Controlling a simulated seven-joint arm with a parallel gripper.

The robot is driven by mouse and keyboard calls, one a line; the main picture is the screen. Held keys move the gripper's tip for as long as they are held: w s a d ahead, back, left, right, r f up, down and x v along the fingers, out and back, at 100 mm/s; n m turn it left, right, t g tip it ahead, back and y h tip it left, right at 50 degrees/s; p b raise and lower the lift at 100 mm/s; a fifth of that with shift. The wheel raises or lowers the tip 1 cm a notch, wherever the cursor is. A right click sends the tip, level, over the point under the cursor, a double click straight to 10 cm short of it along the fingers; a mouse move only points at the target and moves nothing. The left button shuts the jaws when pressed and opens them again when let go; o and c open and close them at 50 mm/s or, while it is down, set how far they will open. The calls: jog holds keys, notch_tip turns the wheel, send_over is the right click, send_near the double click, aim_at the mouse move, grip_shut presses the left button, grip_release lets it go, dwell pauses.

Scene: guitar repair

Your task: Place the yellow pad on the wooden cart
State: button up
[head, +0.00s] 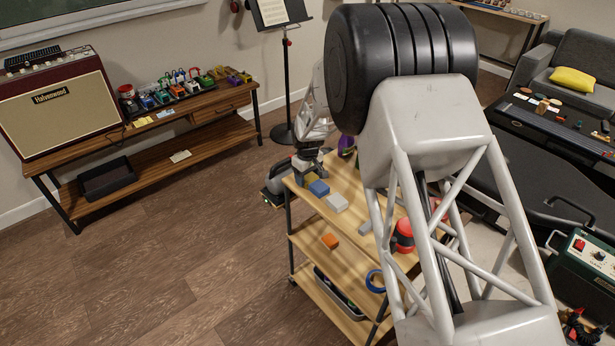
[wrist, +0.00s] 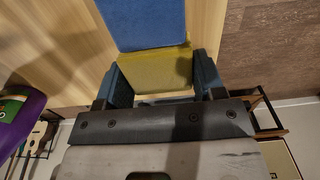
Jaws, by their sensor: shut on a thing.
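The wooden cart (head: 348,185) stands in the middle of the head view, with its top shelf partly hidden by my arm. My gripper (head: 306,172) is low over the far left corner of the cart top. In the wrist view my gripper (wrist: 160,78) has its dark fingers on either side of the yellow pad (wrist: 155,70) and is shut on it. The yellow pad is at or close above the cart top, right beside a blue pad (wrist: 145,22). I cannot tell whether it touches the wood. It shows only as a small patch in the head view.
A red-capped item (head: 403,236) is farther right, and a purple bottle (wrist: 18,118) stands near my gripper. An orange block (head: 330,241) sits on the shelf below.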

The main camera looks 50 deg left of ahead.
aim_at(307, 176)
jog(key=shift+f, duration=0.15)
jog(key=o, duration=1)
jog(key=shift+c, duration=0.2)
notch_tip(307, 176, up, 12)
dwell(0.4)
dwell(0.9)
